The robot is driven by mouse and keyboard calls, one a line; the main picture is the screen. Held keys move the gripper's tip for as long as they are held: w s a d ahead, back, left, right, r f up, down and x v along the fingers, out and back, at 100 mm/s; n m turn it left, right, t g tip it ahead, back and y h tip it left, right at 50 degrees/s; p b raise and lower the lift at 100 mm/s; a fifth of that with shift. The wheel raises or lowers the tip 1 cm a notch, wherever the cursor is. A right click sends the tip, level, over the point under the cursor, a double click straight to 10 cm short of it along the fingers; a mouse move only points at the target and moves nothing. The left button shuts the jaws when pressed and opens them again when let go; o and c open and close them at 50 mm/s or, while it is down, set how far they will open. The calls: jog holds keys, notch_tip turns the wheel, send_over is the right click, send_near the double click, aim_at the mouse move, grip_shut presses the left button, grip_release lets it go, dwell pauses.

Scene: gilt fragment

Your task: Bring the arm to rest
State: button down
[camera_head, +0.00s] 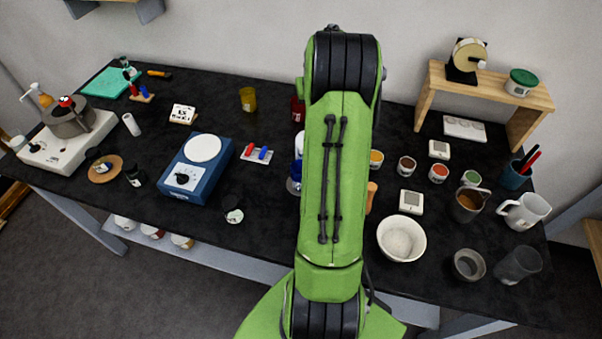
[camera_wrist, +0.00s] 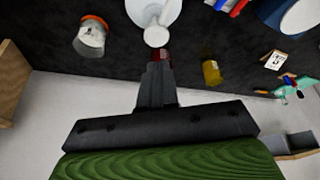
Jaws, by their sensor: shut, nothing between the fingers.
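My green arm (camera_head: 335,180) rises through the middle of the head view and covers the centre of the black table (camera_head: 225,94). My gripper is hidden behind the arm there. In the wrist view my gripper (camera_wrist: 158,68) shows as dark fingers closed together, with nothing held. The fingertips appear in front of a dark red item (camera_wrist: 162,54) and below a white rounded object (camera_wrist: 156,36). Whether they touch anything is hard to tell, but they look apart from it.
A blue device with a white plate (camera_head: 203,148) stands left of the arm. A white bowl (camera_head: 401,239), several small jars and mugs stand to the right. A wooden shelf (camera_head: 490,84) is at the back right.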

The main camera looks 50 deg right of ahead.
notch_tip(320, 180, up, 4)
jog(key=shift+f+p, duration=0.2)
jog(key=shift+p, duration=0.8)
